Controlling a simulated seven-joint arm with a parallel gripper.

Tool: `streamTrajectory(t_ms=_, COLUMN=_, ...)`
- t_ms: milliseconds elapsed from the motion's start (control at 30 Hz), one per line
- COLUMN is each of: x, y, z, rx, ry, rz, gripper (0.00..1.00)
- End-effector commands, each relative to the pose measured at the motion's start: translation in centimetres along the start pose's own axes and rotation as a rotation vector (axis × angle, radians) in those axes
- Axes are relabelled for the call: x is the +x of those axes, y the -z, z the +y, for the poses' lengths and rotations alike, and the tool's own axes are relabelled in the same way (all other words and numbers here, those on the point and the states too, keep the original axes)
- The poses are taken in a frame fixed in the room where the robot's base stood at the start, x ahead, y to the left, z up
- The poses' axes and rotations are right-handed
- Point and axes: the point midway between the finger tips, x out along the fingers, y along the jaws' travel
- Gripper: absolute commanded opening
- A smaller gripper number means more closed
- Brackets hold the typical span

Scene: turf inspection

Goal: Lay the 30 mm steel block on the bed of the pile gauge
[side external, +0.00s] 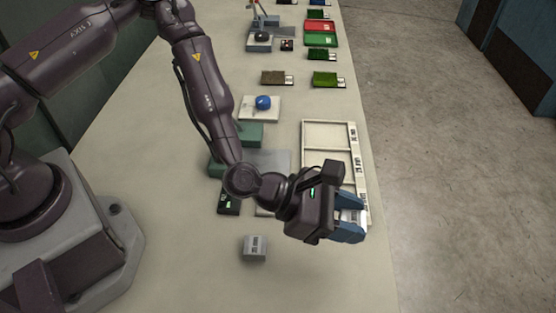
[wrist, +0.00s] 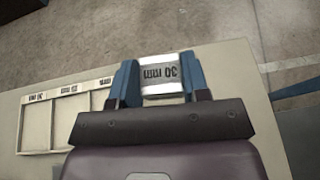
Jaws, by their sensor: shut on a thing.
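In the side view my gripper (side external: 350,220) is over the near end of the white tray, and the block (side external: 349,215) shows partly between the fingers. A green device with a grey plate (side external: 272,158), which looks like the pile gauge, stands left of the tray. My arm hides part of it.
The white compartment tray (side external: 304,140) has labels along its right edge. A loose grey labelled block (side external: 255,247) lies at the near side. A blue knob (side external: 263,102) on a pale plate and several turf samples (side external: 325,79) stand farther back. The table's right edge is close to my gripper.

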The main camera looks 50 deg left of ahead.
Motion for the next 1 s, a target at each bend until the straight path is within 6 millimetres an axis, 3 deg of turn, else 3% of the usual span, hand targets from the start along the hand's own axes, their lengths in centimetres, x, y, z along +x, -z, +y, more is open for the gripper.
streamTrajectory(t_ms=133, x=-0.5, y=0.4, z=-0.3, rx=-0.011, ry=-0.034, rz=-0.001, gripper=0.06)
streamTrajectory(t_ms=267, x=-2.0, y=-0.3, z=2.1, rx=-0.043, ry=-0.118, rz=-0.003, gripper=0.06)
streamTrajectory(t_ms=467, x=-5.5, y=-1.5, z=8.1, rx=-0.112, ry=-0.292, rz=-0.004, gripper=0.06)
streamTrajectory(t_ms=733, x=-14.9, y=-2.9, z=19.1, rx=-0.247, ry=-0.622, rz=-0.004, gripper=0.06)
streamTrajectory(t_ms=900, x=-19.3, y=-3.2, z=22.9, rx=-0.298, ry=-0.735, rz=-0.003, gripper=0.06)
streamTrajectory(t_ms=1000, x=-20.7, y=-3.4, z=24.2, rx=-0.314, ry=-0.769, rz=-0.002, gripper=0.06)
